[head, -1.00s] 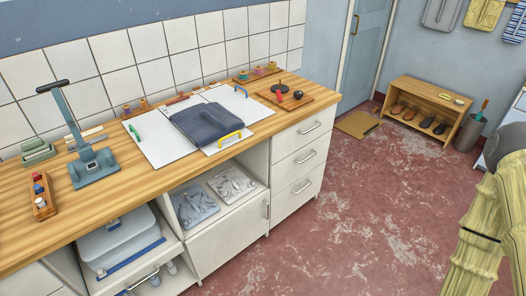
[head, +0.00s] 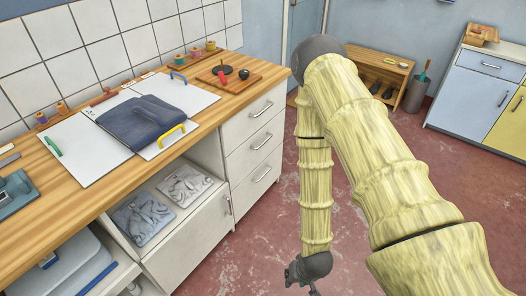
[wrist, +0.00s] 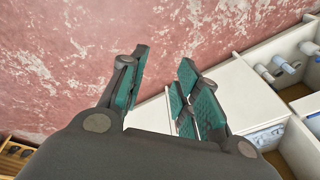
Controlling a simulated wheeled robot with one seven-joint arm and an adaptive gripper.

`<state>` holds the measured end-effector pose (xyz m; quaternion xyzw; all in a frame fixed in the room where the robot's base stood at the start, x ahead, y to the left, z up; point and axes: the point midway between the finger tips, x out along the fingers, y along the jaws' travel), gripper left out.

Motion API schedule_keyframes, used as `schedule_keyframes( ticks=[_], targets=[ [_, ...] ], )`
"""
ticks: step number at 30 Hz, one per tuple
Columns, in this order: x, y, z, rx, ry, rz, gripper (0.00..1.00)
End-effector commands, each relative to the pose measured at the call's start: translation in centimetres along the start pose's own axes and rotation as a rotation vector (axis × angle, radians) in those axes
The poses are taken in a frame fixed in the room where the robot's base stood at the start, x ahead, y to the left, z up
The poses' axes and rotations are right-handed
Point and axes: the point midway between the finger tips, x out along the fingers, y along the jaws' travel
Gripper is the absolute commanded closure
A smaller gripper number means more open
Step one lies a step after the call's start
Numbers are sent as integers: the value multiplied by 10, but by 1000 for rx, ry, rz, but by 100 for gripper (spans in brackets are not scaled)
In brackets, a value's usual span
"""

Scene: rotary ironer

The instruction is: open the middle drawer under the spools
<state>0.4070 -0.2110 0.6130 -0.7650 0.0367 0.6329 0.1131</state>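The white drawer stack stands at the right end of the wooden counter, with three drawers, all closed. The middle drawer (head: 243,158) has a horizontal metal bar handle (head: 262,141). Small coloured spools (head: 195,53) stand at the back of the counter above and left of the stack. My gripper (head: 303,288) hangs low over the floor, right of the drawers and apart from them, partly cut off by the bottom edge. In the wrist view my gripper (wrist: 160,88) is open and empty, its green-padded fingers spread over floor and white cabinet panels.
The top drawer (head: 243,122) and bottom drawer (head: 246,188) have similar handles. A cabinet door (head: 190,243) adjoins left, below an open shelf with folded cloths. A wooden shoe rack (head: 377,64) stands behind my arm. Red floor (head: 270,250) is clear before the drawers.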

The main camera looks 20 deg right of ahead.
Motion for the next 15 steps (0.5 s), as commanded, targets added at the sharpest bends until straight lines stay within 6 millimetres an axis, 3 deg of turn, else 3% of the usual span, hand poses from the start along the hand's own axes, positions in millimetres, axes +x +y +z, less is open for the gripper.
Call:
schedule_keyframes(
  ticks=[1,3,15],
  targets=[
    [27,-3,-14,27,32,-21,68],
    [45,-8,-34,69,75,-49,68],
    [128,-31,-155,300,296,-240,68]
  ],
)
